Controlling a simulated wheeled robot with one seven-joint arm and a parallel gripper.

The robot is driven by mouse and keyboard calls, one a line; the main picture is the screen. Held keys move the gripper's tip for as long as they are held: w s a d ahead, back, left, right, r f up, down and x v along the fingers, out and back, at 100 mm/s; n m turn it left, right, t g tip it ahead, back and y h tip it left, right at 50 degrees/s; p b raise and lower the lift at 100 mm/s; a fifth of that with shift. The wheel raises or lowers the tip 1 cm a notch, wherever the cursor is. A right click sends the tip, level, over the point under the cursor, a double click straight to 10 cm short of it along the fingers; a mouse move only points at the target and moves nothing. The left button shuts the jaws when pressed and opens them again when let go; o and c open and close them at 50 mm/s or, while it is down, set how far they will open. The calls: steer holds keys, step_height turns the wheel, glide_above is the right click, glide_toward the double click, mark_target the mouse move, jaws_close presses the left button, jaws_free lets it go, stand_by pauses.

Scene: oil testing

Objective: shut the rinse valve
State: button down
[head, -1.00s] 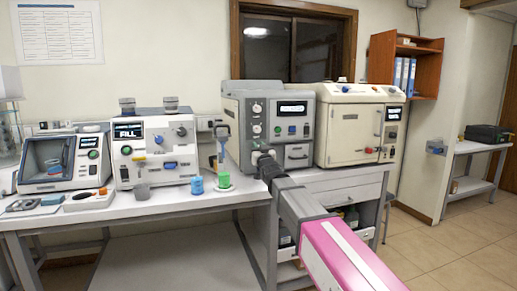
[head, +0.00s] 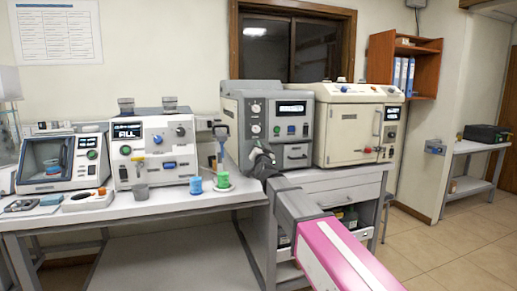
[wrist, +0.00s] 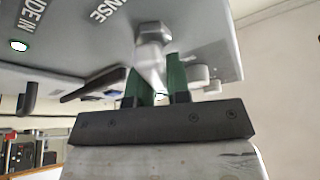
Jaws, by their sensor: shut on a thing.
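The rinse valve (wrist: 152,50) is a pale metal fitting with a hex nut below the upside-down "RINSE" lettering in the wrist view. My gripper (wrist: 155,88) has its dark green fingers on either side of the valve's lower part and is shut on it. The fingers hide much of the handle, so its exact angle is unclear.
Left of my arm, a green beaker (head: 222,180) and a blue beaker (head: 195,185) stand on the bench. A cream oven (head: 348,128) stands to the right.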

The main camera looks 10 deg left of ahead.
steer(key=m, duration=0.1)
steer(key=m+h, duration=0.1)
steer(key=m, duration=0.1)
steer(key=m+h, duration=0.1)
steer(key=m, duration=0.1)
steer(key=shift+w+d+f, duration=0.15)
steer(key=shift+d+f, duration=0.05)
steer(key=shift+d, duration=0.05)
steer(key=m+g+h, duration=0.1)
steer(key=m, duration=0.2)
steer(key=f+m+g+h, duration=0.1)
steer(key=m, duration=0.2)
steer(key=m+h, duration=0.1)
steer(key=m, duration=0.2)
steer(key=shift+w+d+f+m+g, duration=0.15)
steer(key=shift+d+f+m+g, duration=0.15)
steer(key=shift+m+g, duration=0.1)
steer(key=c, duration=1.1)
jaws_free()
steer(key=s, duration=0.3)
steer(key=s+d, duration=0.1)
steer(key=s, duration=0.6)
steer(key=shift+s+d, duration=0.3)
steer(key=shift+d, duration=0.05)
